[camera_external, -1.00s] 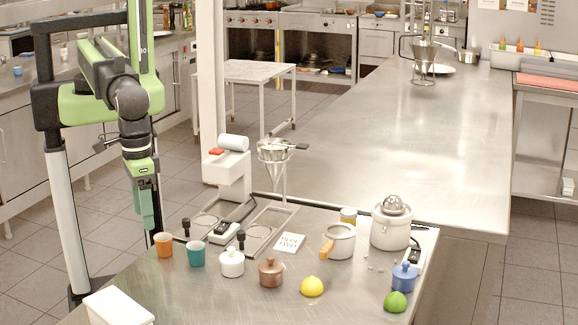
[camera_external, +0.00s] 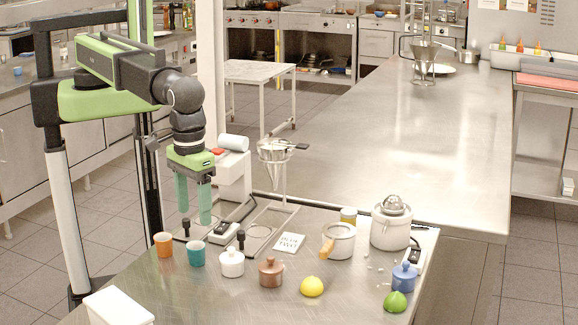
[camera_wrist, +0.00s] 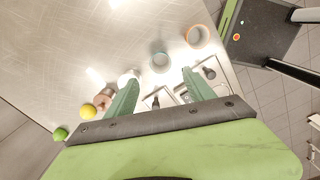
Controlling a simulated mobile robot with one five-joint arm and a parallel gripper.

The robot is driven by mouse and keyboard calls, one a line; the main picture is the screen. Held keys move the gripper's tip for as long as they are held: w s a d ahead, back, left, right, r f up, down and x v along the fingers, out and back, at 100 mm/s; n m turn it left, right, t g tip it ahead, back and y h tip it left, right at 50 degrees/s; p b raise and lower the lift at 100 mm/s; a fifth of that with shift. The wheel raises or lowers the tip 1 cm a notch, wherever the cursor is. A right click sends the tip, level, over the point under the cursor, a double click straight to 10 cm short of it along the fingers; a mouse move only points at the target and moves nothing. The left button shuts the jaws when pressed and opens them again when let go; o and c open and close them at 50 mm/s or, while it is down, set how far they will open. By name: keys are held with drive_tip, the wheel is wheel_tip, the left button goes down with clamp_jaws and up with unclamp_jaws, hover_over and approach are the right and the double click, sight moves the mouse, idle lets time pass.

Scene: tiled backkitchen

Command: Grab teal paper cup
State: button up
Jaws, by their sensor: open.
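The teal paper cup (camera_external: 196,253) stands upright near the left part of the steel table, between an orange cup (camera_external: 163,244) and a white lidded pot (camera_external: 231,262). My gripper (camera_external: 194,218) is open and empty, its two teal-green fingers pointing down, above and behind the teal cup in the external view. In the wrist view the teal cup (camera_wrist: 160,62) lies beyond the fingertips of my gripper (camera_wrist: 162,78), about midway between them and not touched. Nothing hides the cup in either view.
A copper pot (camera_external: 271,271), a lemon (camera_external: 312,287), a lime (camera_external: 395,302) and a blue pot (camera_external: 405,277) stand to the right. A white dispenser (camera_external: 234,176) and a funnel stand (camera_external: 276,170) are behind. A white box (camera_external: 118,306) is at the front left.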

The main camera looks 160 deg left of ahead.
sight(196, 251)
drive_tip(key=f+b, duration=0.9)
drive_tip(key=f, duration=0.2)
drive_tip(key=shift+d, duration=0.2)
drive_tip(key=shift+r, duration=0.2)
clamp_jaws()
drive_tip(key=shift+r, duration=0.1)
wheel_tip(196, 251, up, 4)
drive_tip(key=p, duration=0.4)
drive_tip(key=shift+r+p, duration=0.15)
drive_tip(key=shift+p, duration=0.15)
drive_tip(key=s+d+r+p, duration=0.4)
drive_tip(key=d+r+p, duration=0.2)
drive_tip(key=d, duration=0.5)
drive_tip(key=shift+r, duration=0.25)
